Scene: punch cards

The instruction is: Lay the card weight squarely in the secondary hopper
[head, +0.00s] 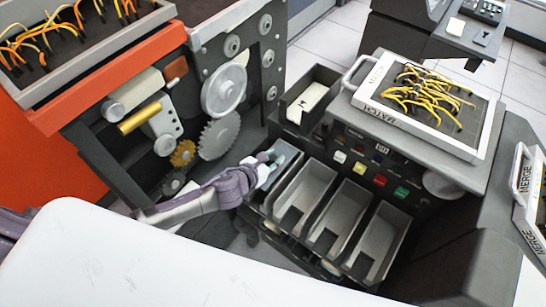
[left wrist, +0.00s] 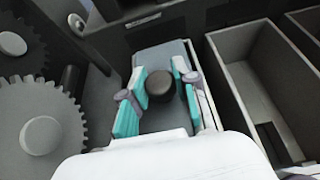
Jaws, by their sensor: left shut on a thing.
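The card weight is a blue-grey plate with a round black knob (left wrist: 160,84) in the left wrist view. My left gripper (left wrist: 161,94) has its turquoise finger pads on both sides of the knob and is shut on the weight. In the head view my left gripper (head: 266,168) is over the leftmost bay of the dark card machine. A blue-grey piece of the weight (head: 287,154) shows beside the fingers. The weight lies within or just over this bay; I cannot tell whether it rests on the floor. The gripper hides much of the bay. My right gripper is not in view.
Several empty grey pockets (head: 340,214) stand in a row to the right of the gripper. A bin with pale cards (head: 307,101) is behind. A MATCH wiring panel (head: 374,99) sits on top of the machine. Gears (head: 218,137) stand close on the left.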

